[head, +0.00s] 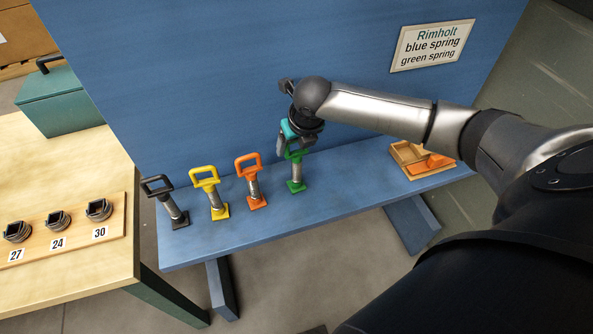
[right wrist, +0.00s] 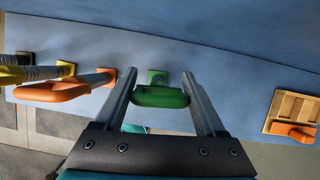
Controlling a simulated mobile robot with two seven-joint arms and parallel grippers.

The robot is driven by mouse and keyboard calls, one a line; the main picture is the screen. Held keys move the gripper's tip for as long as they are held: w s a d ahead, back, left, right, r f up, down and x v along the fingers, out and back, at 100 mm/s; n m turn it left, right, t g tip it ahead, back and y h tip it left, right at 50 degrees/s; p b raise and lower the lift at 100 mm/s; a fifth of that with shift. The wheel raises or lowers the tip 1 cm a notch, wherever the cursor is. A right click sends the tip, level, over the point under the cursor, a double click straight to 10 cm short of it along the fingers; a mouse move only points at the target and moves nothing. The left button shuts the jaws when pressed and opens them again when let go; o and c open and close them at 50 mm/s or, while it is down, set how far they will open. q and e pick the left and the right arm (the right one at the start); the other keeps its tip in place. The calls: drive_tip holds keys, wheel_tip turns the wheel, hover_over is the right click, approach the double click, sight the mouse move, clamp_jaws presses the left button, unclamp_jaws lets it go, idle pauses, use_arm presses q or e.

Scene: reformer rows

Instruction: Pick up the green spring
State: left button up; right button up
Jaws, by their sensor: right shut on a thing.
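The green spring (head: 296,172) stands at the right end of a row on the blue bench (head: 340,189). It has a green loop handle, a metal coil and a green square foot. My right gripper (head: 291,146) comes down over it from above and is shut on its handle. In the right wrist view the green handle (right wrist: 160,97) lies crosswise between my two fingers, with the foot beyond it. The foot looks to be on or very close to the bench. My left gripper is not in view.
Orange (head: 253,181), yellow (head: 212,194) and black (head: 167,204) springs stand left of it. A wooden tray (head: 437,172) with an orange piece lies to the right. A sign (head: 432,45) reads "Rimholt blue spring green spring". A wooden table (head: 60,270) holds numbered coils; a green box (head: 62,100) sits behind.

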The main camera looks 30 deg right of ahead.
clamp_jaws()
drive_tip(key=shift+r, duration=0.2)
